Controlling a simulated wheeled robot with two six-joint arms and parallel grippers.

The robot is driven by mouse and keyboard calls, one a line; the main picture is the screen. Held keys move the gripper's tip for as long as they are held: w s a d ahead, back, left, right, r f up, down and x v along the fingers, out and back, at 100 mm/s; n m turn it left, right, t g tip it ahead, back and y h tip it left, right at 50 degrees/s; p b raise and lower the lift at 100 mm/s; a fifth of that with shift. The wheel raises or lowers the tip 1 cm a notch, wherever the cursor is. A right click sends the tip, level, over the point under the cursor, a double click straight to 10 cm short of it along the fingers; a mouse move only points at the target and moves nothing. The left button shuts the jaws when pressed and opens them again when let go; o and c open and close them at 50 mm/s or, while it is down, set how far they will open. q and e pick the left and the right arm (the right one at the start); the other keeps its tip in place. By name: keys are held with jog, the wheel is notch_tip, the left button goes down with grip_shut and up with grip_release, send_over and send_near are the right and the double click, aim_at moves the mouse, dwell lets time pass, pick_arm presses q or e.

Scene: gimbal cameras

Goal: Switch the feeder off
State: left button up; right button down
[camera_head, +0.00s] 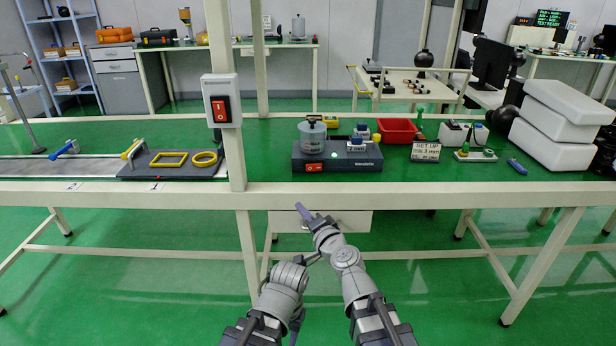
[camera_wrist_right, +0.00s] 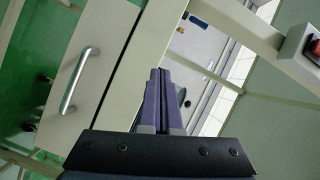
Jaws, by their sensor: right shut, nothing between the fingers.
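The feeder appears to be the dark box (camera_head: 350,160) on the green bench top, with a clear round bowl (camera_head: 312,133) on it and a lit green spot. A red rocker switch (camera_head: 315,167) is on its front face. Another red rocker switch (camera_head: 221,109) is in a white box on the post to the left; part of it shows at the right edge of the wrist view (camera_wrist_right: 315,46). My right gripper (camera_head: 302,210) is shut and empty, in front of the bench's front edge and below the feeder, apart from both switches. In the wrist view its purple fingers (camera_wrist_right: 158,85) are together. My left gripper cannot be made out clearly near its folded arm.
A drawer (camera_head: 350,221) with a metal handle (camera_wrist_right: 80,80) hangs under the bench near my right gripper. The upright post (camera_head: 238,160) stands left of the feeder.

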aim_at(307, 168)
jog(key=shift+w+d+r+m+t+h, duration=0.35)
jog(key=shift+d+m+h, duration=0.35)
jog(key=shift+m, duration=0.55)
jog(key=shift+w+d+r+m+t+h, duration=0.25)
jog(key=shift+d+m+t+h, duration=0.25)
jog(key=shift+m+h, duration=0.55)
jog(key=shift+w+d+r+m+t+h, duration=0.2)
jog(key=shift+d+r+m+t+h, duration=0.3)
jog(key=shift+m, duration=0.9)
jog(key=shift+w+f, duration=0.1)
jog(key=shift+w, duration=0.05)
jog(key=w, duration=0.4)
jog(key=w+a, duration=0.1)
jog(key=w, duration=0.4)
jog(key=w+a, duration=0.1)
jog(key=w, duration=0.3)
jog(key=shift+w, duration=0.3)
jog(key=shift+w+a+m+h, duration=0.3)
jog(key=shift+h, duration=0.25)
jog(key=shift+d, duration=0.15)
jog(key=shift+s, duration=0.1)
